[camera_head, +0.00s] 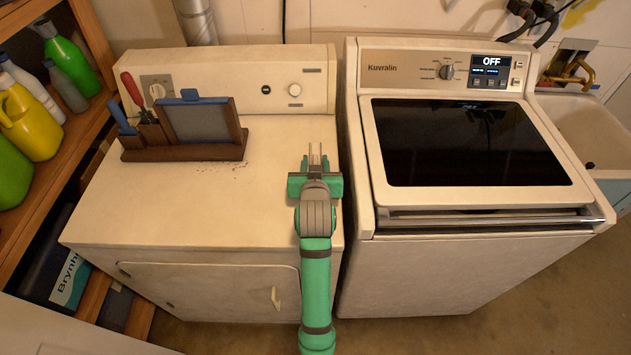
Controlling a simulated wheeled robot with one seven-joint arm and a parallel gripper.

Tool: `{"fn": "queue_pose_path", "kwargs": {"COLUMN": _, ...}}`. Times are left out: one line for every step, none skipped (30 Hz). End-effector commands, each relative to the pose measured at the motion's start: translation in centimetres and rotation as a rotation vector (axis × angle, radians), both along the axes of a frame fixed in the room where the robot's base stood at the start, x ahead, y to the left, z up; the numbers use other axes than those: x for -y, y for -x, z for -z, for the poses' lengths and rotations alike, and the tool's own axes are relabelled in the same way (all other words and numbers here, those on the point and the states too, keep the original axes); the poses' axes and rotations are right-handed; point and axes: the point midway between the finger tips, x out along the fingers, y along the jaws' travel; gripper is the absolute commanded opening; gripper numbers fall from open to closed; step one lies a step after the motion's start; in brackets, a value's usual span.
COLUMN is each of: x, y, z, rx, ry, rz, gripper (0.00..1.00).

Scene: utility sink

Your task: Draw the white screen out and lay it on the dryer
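The screen (198,122) stands upright in a slot of a dark wooden rack (185,154) on the dryer's top. The dryer (190,215) is the cream machine on the left. My gripper (315,150) is over the dryer's right part, to the right of the rack and apart from it. Its two thin fingers point toward the back, with a gap and nothing between them.
A red-handled tool (131,88) and a blue-handled tool (120,115) stand in the rack's left part. Dark crumbs (235,167) lie by the rack. The dryer's front top is clear. A washer (470,145) stands right, a shelf with bottles (30,120) left.

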Motion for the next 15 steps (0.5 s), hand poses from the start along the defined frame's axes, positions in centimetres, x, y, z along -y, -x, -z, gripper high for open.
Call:
{"fn": "queue_pose_path", "kwargs": {"x": 0.00, "y": -0.62, "z": 0.30, "rx": -0.002, "ry": 0.000, "rz": 0.000, "gripper": 0.33}}
{"fn": "queue_pose_path", "kwargs": {"x": 0.00, "y": -0.89, "z": 0.40, "rx": -0.001, "ry": 0.000, "rz": 0.000, "gripper": 0.33}}
{"fn": "queue_pose_path", "kwargs": {"x": 0.00, "y": -1.19, "z": 0.56, "rx": -0.002, "ry": 0.000, "rz": 0.000, "gripper": 0.33}}
{"fn": "queue_pose_path", "kwargs": {"x": 0.01, "y": -1.36, "z": 0.65, "rx": -0.002, "ry": 0.000, "rz": 0.000, "gripper": 0.33}}
{"fn": "queue_pose_path", "kwargs": {"x": 0.01, "y": -1.48, "z": 0.69, "rx": -0.001, "ry": 0.000, "rz": 0.000, "gripper": 0.33}}
{"fn": "queue_pose_path", "kwargs": {"x": 0.04, "y": -1.58, "z": 0.72, "rx": -0.001, "ry": 0.000, "rz": 0.001, "gripper": 0.33}}
{"fn": "queue_pose_path", "kwargs": {"x": 0.08, "y": -1.61, "z": 0.73, "rx": 0.000, "ry": 0.000, "rz": 0.001, "gripper": 0.33}}
{"fn": "queue_pose_path", "kwargs": {"x": 0.10, "y": -1.62, "z": 0.74, "rx": 0.000, "ry": -0.001, "rz": 0.001, "gripper": 0.33}}
{"fn": "queue_pose_path", "kwargs": {"x": 0.10, "y": -1.62, "z": 0.74, "rx": 0.000, "ry": -0.001, "rz": 0.001, "gripper": 0.33}}
{"fn": "queue_pose_path", "kwargs": {"x": 0.10, "y": -1.61, "z": 0.73, "rx": 0.000, "ry": -0.001, "rz": 0.001, "gripper": 0.33}}
{"fn": "queue_pose_path", "kwargs": {"x": 0.10, "y": -1.60, "z": 0.73, "rx": 0.000, "ry": -0.001, "rz": 0.001, "gripper": 0.33}}
{"fn": "queue_pose_path", "kwargs": {"x": 0.11, "y": -1.60, "z": 0.73, "rx": 0.000, "ry": -0.001, "rz": 0.001, "gripper": 0.33}}
{"fn": "queue_pose_path", "kwargs": {"x": 0.11, "y": -1.60, "z": 0.73, "rx": 0.000, "ry": -0.001, "rz": 0.001, "gripper": 0.28}}
{"fn": "queue_pose_path", "kwargs": {"x": 0.11, "y": -1.60, "z": 0.73, "rx": -0.001, "ry": -0.001, "rz": 0.001, "gripper": 0.21}}
{"fn": "queue_pose_path", "kwargs": {"x": 0.11, "y": -1.59, "z": 0.72, "rx": -0.001, "ry": -0.001, "rz": 0.001, "gripper": 0.11}}
